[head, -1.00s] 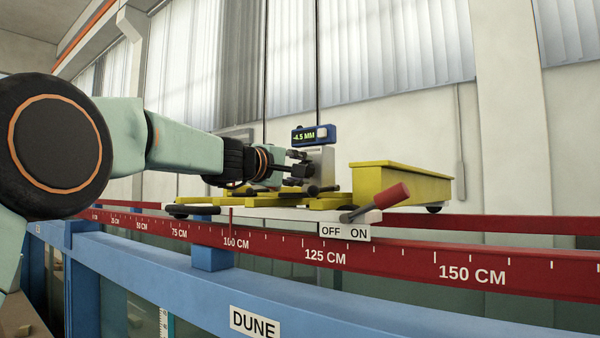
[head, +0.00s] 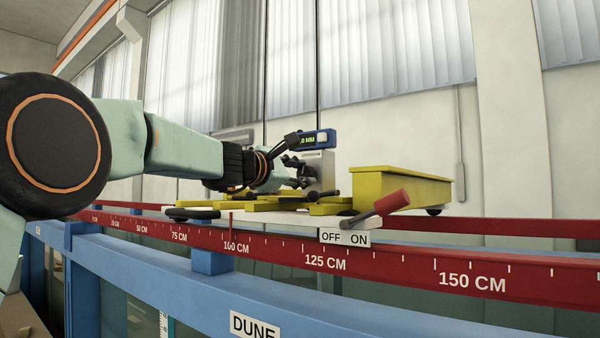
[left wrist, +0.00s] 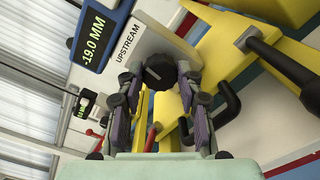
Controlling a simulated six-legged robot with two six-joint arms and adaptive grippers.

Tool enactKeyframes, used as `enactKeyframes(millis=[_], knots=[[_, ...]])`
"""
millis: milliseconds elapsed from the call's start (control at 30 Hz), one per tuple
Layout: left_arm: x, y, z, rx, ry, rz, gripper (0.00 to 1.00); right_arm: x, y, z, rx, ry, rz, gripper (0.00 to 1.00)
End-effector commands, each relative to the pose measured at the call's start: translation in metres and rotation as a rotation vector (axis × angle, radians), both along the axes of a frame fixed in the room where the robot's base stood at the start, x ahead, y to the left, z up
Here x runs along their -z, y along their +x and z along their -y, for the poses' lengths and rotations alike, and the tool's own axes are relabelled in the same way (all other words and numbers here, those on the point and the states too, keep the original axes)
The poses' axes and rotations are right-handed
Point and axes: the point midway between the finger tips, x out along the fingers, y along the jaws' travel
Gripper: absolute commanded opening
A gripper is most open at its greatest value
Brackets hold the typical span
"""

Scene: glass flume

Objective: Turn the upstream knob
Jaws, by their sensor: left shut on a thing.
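The upstream knob is dark and faceted (left wrist: 160,70), on a pale block marked UPSTREAM in the left wrist view. My left gripper's fingers (left wrist: 160,78) lie on both sides of the knob and are shut on it. In the head view my left gripper (head: 298,170) reaches in from the left to the grey block (head: 322,172); the knob is hidden there behind the fingers. A blue display (left wrist: 97,36) beside the block reads -19.0 MM in the left wrist view. In the head view the display (head: 321,138) is partly covered by my gripper. My right gripper is not in view.
The block stands on a white carriage with yellow parts and a yellow box (head: 400,189). A red-handled lever (head: 392,203) leans right above an OFF/ON label (head: 344,237). A black bent handle (left wrist: 228,103) is close to the fingers. A red scale rail (head: 400,265) runs in front.

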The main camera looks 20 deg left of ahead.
Motion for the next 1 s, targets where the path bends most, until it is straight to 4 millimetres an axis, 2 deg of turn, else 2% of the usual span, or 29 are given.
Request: enactKeyframes(millis=[633,667,900,1000], knots=[[-0.0013,-0.0002,-0.0008,-0.002,-0.049,-0.015,0.05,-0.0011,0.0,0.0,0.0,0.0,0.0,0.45],[-0.0013,-0.0001,-0.0008,-0.002,-0.049,-0.015,0.37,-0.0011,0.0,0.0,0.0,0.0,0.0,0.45],[-0.0007,-0.0002,-0.0005,-0.001,-0.047,-0.016,0.57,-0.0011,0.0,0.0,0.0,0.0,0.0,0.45],[-0.0004,-0.0001,-0.0004,-0.001,-0.047,-0.016,0.59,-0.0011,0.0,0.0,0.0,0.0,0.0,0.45]])
